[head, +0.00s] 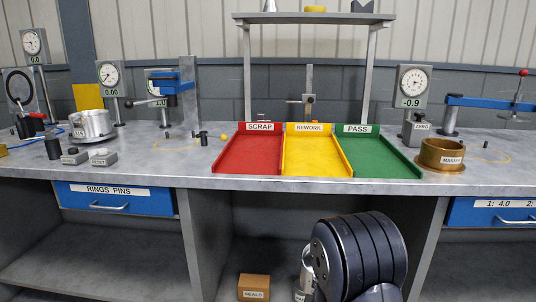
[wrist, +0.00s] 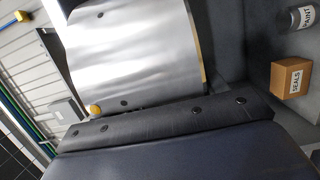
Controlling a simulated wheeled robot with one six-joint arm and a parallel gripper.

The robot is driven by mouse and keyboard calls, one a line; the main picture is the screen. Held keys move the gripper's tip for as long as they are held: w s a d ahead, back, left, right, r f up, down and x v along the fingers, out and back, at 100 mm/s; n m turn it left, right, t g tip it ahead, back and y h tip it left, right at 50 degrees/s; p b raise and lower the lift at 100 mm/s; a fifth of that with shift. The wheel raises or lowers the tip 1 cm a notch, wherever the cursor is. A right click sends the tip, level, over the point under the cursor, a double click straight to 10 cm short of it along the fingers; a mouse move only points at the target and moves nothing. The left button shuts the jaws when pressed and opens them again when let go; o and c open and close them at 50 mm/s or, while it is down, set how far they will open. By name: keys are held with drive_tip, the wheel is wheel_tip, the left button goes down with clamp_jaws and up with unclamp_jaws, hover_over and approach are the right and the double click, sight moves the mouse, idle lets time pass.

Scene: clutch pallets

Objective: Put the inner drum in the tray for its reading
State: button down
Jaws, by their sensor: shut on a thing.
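In the wrist view a large bright silvery piece with small round holes, which I take for the inner drum (wrist: 135,50), fills the upper middle. My gripper (wrist: 155,120), dark with round bolts, lies against its lower edge and is shut on it. The fingertips cannot be made out, and the gripper is not clear in the head view. On the bench stand three trays side by side: red SCRAP (head: 246,155), yellow REWORK (head: 316,155) and green PASS (head: 380,155). All three are empty. The right dial gauge (head: 412,86) shows -0.9.
A brown MASTER ring (head: 442,155) stands right of the trays. A silvery flanged part (head: 92,124) and several gauges stand at the left. A shelf (head: 313,18) rises behind the trays. A SEALS box (head: 254,288) sits low under the bench. The bench front before the trays is clear.

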wheel_tip(320, 180, up, 27)
drive_tip(key=p, duration=2.5)
drive_tip(key=shift+f, duration=0.2)
